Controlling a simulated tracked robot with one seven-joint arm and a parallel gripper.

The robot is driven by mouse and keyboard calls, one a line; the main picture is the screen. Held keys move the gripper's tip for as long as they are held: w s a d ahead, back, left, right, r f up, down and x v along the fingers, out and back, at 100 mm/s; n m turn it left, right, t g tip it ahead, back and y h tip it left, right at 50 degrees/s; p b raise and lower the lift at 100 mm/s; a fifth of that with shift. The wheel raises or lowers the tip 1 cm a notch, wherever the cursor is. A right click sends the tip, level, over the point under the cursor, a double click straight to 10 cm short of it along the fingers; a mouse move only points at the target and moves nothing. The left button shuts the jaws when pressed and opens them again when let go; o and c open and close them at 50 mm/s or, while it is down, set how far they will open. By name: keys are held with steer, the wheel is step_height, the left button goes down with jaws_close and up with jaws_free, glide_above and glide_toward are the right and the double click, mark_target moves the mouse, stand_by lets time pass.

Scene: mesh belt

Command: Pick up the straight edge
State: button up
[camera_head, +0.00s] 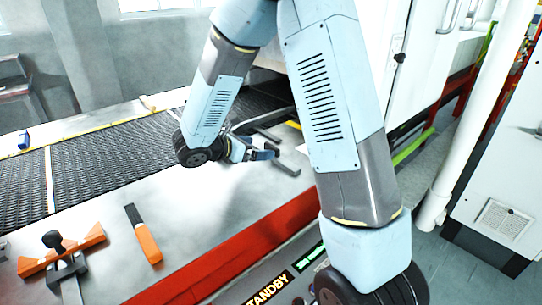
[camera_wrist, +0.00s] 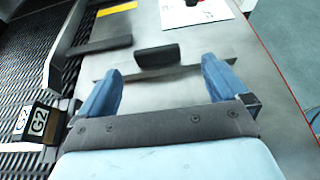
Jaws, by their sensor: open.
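The straight edge is a thin flat grey strip with a dark raised handle (camera_wrist: 157,56) on the grey metal table. In the wrist view it lies crosswise ahead of my gripper (camera_wrist: 161,70), its handle between the lines of the two fingers. My gripper has its blue fingers apart, with nothing held between them. The fingertips are close to the strip's near side; I cannot tell whether they touch it. In the head view my gripper (camera_head: 264,153) is low over the table beside the mesh belt, and the straight edge is hard to make out there.
The dark mesh belt (camera_head: 110,160) runs along the table's far side. An orange-handled tool (camera_head: 147,240) and an orange clamp-like tool (camera_head: 90,238) lie at the front left. A printed sheet (camera_wrist: 190,12) lies beyond the strip.

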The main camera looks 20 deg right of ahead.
mark_target(270, 146)
steer(key=shift+w+x, duration=0.2)
steer(key=shift+x, duration=2.45)
steer(key=shift+r, duration=0.15)
steer(key=shift+c, duration=0.3)
steer(key=c, duration=1.5)
